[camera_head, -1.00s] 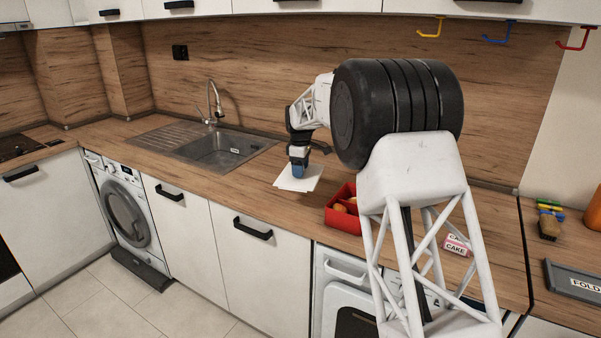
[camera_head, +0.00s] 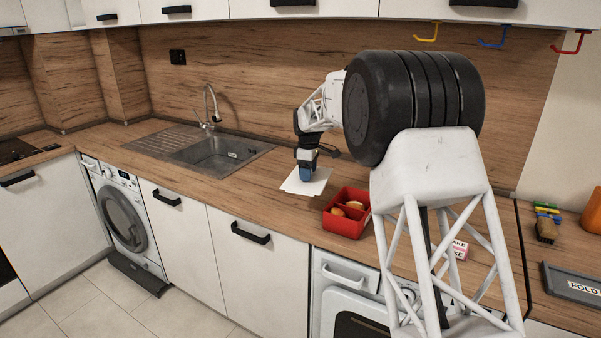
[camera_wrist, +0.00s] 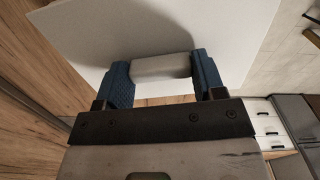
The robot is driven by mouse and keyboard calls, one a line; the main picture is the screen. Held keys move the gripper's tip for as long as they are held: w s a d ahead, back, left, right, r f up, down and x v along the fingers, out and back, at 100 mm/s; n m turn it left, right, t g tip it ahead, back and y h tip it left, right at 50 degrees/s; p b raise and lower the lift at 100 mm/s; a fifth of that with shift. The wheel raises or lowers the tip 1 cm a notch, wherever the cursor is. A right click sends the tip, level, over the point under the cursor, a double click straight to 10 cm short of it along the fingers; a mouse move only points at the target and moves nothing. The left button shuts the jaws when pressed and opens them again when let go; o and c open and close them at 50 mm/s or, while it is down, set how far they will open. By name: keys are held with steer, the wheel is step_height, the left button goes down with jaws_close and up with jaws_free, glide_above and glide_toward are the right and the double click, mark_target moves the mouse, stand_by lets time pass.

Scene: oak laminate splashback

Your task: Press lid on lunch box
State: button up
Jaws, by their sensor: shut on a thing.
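The red lunch box (camera_head: 346,226) stands open on the counter in the head view, with a divider and round tan food inside. A flat white lid (camera_head: 317,187) is left of it and apart from it. The lid (camera_wrist: 225,30) also fills much of the wrist view. My gripper (camera_head: 306,177) is above the lid. In the wrist view my gripper (camera_wrist: 162,75) has its blue fingers shut on both ends of the lid's grey handle (camera_wrist: 161,66). I cannot tell how far the lid is above the counter.
A sink (camera_head: 214,152) is further left on the counter (camera_head: 250,195). A small pink and white cake box (camera_head: 459,250) is at the right, partly behind my arm. A grey tray marked FOLD (camera_head: 580,284) is at the far right. The wooden splashback (camera_head: 260,80) is behind.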

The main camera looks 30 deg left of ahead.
steer(key=d+r+m, duration=0.1)
steer(key=d+r, duration=0.1)
steer(key=d, duration=0.6)
steer(key=d+r+m, duration=0.1)
steer(key=d, duration=0.8)
steer(key=shift+s+r, duration=0.15)
steer(key=shift+r, duration=0.2)
steer(key=shift+f, duration=0.15)
steer(key=shift+f, duration=3.15)
steer(key=shift+a+f, duration=0.1)
steer(key=shift+f, duration=0.55)
stand_by(1.3)
steer(key=o, duration=1.1)
